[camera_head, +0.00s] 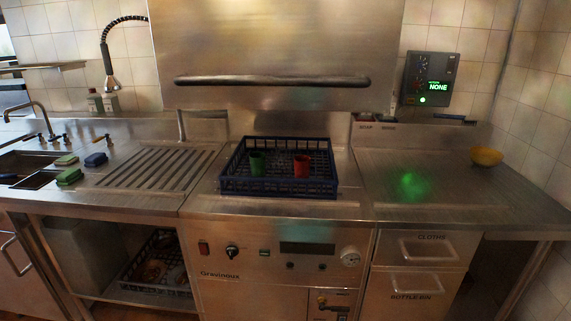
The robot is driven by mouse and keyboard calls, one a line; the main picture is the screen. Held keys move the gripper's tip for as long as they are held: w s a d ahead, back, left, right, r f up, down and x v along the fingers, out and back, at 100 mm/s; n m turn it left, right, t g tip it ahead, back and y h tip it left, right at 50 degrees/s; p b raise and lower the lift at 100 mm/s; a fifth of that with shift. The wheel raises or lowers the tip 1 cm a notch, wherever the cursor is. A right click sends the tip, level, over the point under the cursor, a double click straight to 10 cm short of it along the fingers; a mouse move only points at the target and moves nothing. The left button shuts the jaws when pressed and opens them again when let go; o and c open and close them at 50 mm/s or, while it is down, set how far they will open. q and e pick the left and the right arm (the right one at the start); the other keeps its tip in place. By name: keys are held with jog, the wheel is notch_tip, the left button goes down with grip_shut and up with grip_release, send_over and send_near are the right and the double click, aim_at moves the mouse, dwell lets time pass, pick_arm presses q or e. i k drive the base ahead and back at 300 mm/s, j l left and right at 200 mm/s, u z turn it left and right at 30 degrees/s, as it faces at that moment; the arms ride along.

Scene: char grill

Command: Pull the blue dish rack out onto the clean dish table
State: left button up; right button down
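The blue dish rack (278,187) sits in the middle of the dishwasher bed, under the raised steel hood. A green cup (257,163) and a red cup (301,166) stand in it, apart from each other. A steel table (440,196) adjoins the dishwasher on the right, and a ribbed drainboard (158,167) adjoins it on the left. Which one is the clean dish table is not labelled. Neither of my grippers shows in the head view.
A yellow bowl (486,156) sits at the right table's far right; the rest of that table is mostly clear. The hood (270,55) with its dark bar handle (272,81) is above the rack. Sponges (68,176) lie beside the left sink. Another rack (155,262) is on the lower shelf.

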aim_at(334, 181)
jog(key=i+j+z, duration=0.1)
jog(key=i+j, duration=0.75)
